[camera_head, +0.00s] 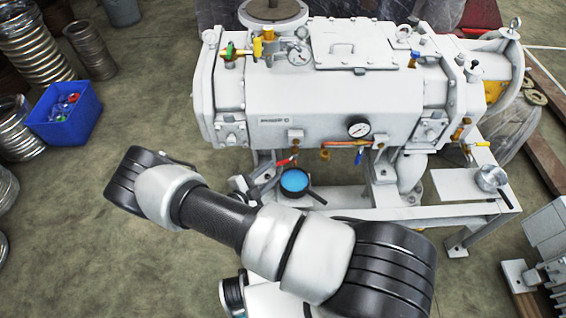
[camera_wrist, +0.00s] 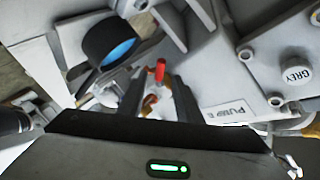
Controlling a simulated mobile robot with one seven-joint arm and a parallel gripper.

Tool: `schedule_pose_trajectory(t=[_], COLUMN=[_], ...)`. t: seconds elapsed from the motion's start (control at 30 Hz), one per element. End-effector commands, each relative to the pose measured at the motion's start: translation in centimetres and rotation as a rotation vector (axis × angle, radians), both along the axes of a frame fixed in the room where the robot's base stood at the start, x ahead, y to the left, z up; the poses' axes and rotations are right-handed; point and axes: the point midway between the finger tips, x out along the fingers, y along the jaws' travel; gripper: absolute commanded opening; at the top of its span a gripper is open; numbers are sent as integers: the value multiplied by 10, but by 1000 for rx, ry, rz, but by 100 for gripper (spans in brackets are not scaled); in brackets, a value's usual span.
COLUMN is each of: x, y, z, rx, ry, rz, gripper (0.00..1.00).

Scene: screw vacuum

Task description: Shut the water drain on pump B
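In the wrist view my gripper (camera_wrist: 160,85) has its two dark fingers apart. A small valve with a red handle (camera_wrist: 160,70) shows in the gap between the fingertips; I cannot tell whether they touch it. Brassy fitting parts show just below the handle. A label (camera_wrist: 232,112) that reads "PUMP" and is partly cut off sits right of the fingers. In the head view the red handle (camera_head: 287,162) is low on the front of the white pump (camera_head: 330,110). My gripper cannot be made out clearly there, beside my arm.
A black pan with blue inside (camera_head: 294,182) is just below the red handle; it also shows in the wrist view (camera_wrist: 112,42). A blue-handled valve (camera_head: 359,156) is to the right. A blue bin (camera_head: 65,115) stands on the floor at left.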

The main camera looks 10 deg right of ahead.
Motion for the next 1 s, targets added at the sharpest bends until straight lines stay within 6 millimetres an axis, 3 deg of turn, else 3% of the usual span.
schedule_pose_trajectory(t=[0.1, 0.33, 0.8, 1.0], x=[17, 40, 49, 49], y=[-21, -47, -57, -56], z=[-8, -17, -20, -20], rx=[-1, -1, 1, 1], ry=[-1, -1, -1, -1], rz=[-3, -2, 0, 0], gripper=[32, 32, 32, 0])
